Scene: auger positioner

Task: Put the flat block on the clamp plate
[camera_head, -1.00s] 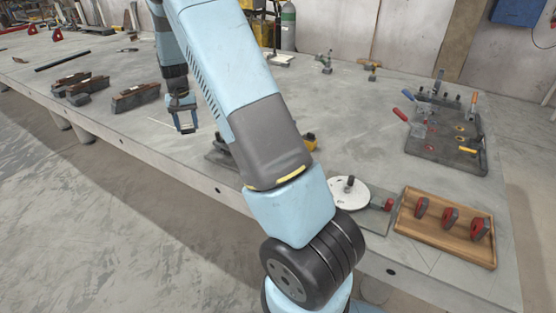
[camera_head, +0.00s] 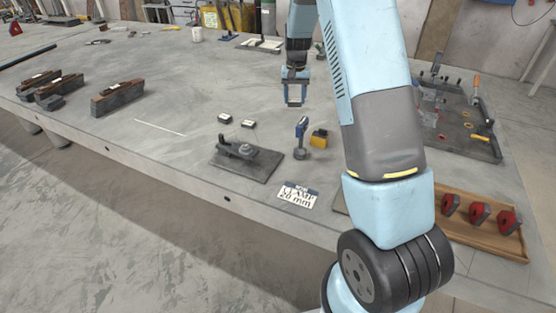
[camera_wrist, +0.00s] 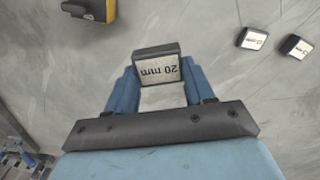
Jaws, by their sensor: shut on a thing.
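A dark flat block (camera_wrist: 155,54) with a white label reading "20 mm" is between the fingertips of my gripper (camera_wrist: 157,84) in the wrist view. My gripper is shut on it. In the head view my gripper (camera_head: 294,100) hangs above the table, behind and to the right of the clamp plate.
A card (camera_head: 298,196) reading "CLAMP 20 mm" lies in front of the plate. Two small labelled blocks (camera_head: 225,118) (camera_head: 248,124) lie behind it. A blue-headed upright tool (camera_head: 301,135) and a yellow-and-black object (camera_head: 319,138) stand to its right.

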